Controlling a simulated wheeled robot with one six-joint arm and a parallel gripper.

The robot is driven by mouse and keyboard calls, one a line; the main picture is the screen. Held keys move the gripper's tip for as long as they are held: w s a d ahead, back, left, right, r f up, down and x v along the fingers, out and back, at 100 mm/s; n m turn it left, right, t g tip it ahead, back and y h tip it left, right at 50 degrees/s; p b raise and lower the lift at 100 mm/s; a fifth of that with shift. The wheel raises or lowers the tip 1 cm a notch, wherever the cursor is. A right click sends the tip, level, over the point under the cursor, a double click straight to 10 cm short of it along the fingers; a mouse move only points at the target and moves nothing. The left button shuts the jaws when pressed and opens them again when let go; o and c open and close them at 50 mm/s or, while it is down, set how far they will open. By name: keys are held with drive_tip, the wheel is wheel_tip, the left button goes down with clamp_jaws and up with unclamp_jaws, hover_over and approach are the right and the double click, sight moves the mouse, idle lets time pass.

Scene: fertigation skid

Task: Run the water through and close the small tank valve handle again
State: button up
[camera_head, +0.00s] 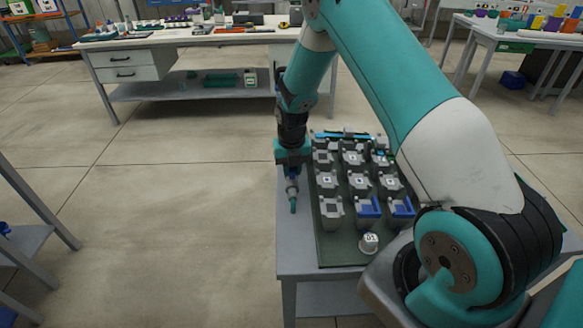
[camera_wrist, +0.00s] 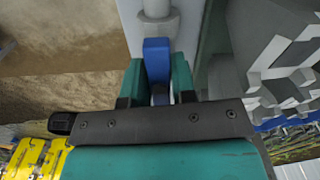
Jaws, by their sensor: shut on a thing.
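In the wrist view my gripper (camera_wrist: 158,78) has its two teal fingers on either side of a blue handle (camera_wrist: 157,52) and is shut on it. The handle lies in line with a light grey pipe and fitting (camera_wrist: 157,22) at the top of the picture. In the head view my gripper (camera_head: 292,197) points down at the left edge of the skid table. No flowing water can be seen, and I cannot tell the valve's exact setting.
A dark tray (camera_head: 332,246) carries several grey blocks, two with blue parts (camera_head: 368,208), right of my gripper. A white marked cap (camera_head: 369,242) stands at its front. A grey block (camera_wrist: 285,60) is close on the right in the wrist view. Floor at left is clear.

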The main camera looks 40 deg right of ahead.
drive_tip(key=o, duration=0.9)
drive_tip(key=shift+o, duration=0.2)
drive_tip(key=shift+r, duration=0.1)
wheel_tip(320, 180, up, 10)
drive_tip(key=p, duration=0.7)
